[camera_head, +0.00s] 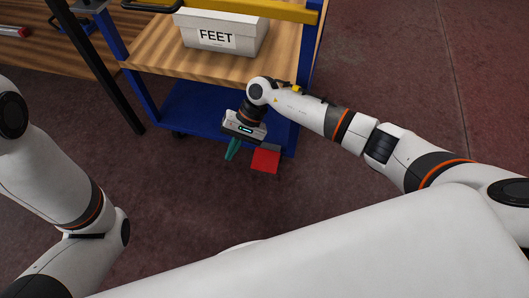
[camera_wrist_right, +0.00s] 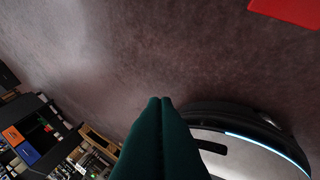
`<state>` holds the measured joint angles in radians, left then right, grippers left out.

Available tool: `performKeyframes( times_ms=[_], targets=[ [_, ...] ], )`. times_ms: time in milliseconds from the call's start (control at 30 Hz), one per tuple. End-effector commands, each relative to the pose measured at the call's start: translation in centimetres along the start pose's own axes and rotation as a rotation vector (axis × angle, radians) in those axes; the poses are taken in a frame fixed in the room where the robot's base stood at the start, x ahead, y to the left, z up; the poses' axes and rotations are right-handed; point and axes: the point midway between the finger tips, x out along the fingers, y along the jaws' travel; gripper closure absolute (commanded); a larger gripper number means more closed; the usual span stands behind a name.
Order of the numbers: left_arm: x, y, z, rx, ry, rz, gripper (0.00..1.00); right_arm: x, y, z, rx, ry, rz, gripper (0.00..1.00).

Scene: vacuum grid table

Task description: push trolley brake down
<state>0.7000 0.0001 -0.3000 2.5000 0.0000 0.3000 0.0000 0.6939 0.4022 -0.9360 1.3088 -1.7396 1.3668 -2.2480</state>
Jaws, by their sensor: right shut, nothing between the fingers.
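The trolley (camera_head: 185,112) has blue posts, a wooden upper shelf and a blue lower deck. Its red brake pedal (camera_head: 266,160) sticks out low at the trolley's near right corner, just above the floor. In the right wrist view the red pedal (camera_wrist_right: 288,8) shows only in part at the upper right edge. My right gripper (camera_head: 232,151) is shut and empty, its green fingers pointing down just left of the pedal and apart from it. The closed fingertips also show in the right wrist view (camera_wrist_right: 160,101). My left arm is at the left, but its gripper is out of view.
A white box labelled FEET (camera_head: 222,35) stands on the trolley's wooden shelf (camera_head: 160,55). A yellow bar (camera_head: 270,9) crosses above it. A wooden table (camera_head: 40,62) with a black leg is at the left. The floor in front of the trolley is clear.

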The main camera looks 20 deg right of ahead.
Motion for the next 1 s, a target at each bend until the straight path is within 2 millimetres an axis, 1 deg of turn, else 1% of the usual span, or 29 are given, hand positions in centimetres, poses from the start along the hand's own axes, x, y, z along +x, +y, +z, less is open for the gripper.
performKeyframes(
  times_ms=[33, 300, 500, 600, 767, 867, 1000],
  targets=[
    [1.6, 0.3, -0.6, 0.0, 0.0, 0.0, 0.64, -0.7, 1.1, -0.9, 0.068, 0.021, 0.047, 1.0],
    [5.7, 1.2, -2.0, 0.0, 0.0, 0.0, 0.64, -1.9, 4.8, -2.7, 0.47, 0.139, 0.3, 1.0],
    [8.8, 1.8, -3.1, 0.0, 0.0, 0.0, 0.64, -3.4, 7.0, -3.4, 0.788, 0.244, 0.468, 1.0],
    [10.3, 2.1, -3.6, 0.0, 0.0, 0.0, 0.64, -4.2, 7.7, -3.5, 0.954, 0.303, 0.547, 1.0],
    [12.7, 2.6, -4.5, 0.0, 0.0, 0.0, 0.64, -5.7, 8.4, -3.3, 1.226, 0.402, 0.668, 1.0],
    [14.3, 2.9, -5.0, 0.0, 0.0, 0.0, 0.64, -6.5, 8.5, -3.1, 1.399, 0.469, 0.741, 1.0],
    [16.4, 3.4, -5.7, 0.0, 0.0, 0.0, 0.64, -7.6, 8.0, -2.7, 1.646, 0.565, 0.838, 1.0]
  ],
)
